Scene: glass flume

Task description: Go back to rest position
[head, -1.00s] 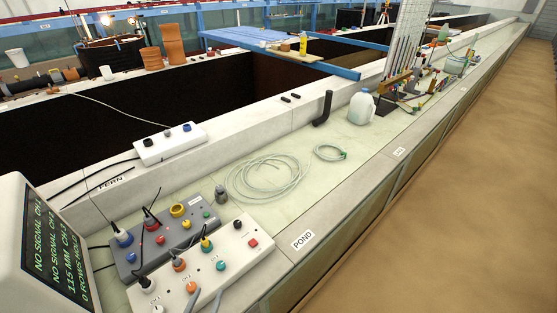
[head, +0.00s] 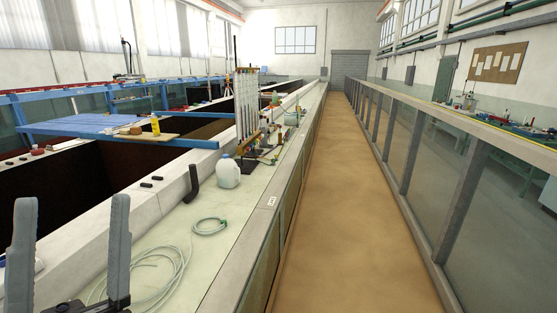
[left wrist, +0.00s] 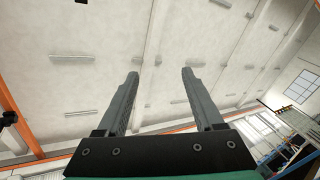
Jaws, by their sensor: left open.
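My left gripper (head: 72,235) shows at the lower left of the head view, with its two grey fingers pointing up and standing well apart. It is open and nothing is between the fingers. In the left wrist view the same gripper (left wrist: 160,80) points up toward the white ceiling, its fingers apart and empty. My right gripper is in neither view.
A coiled clear hose (head: 150,275) lies on the pale bench top near my left gripper. Beyond it are a smaller coil (head: 209,227), a black bent pipe (head: 193,183) and a white jug (head: 228,172). The sandy flume floor (head: 345,215) is clear.

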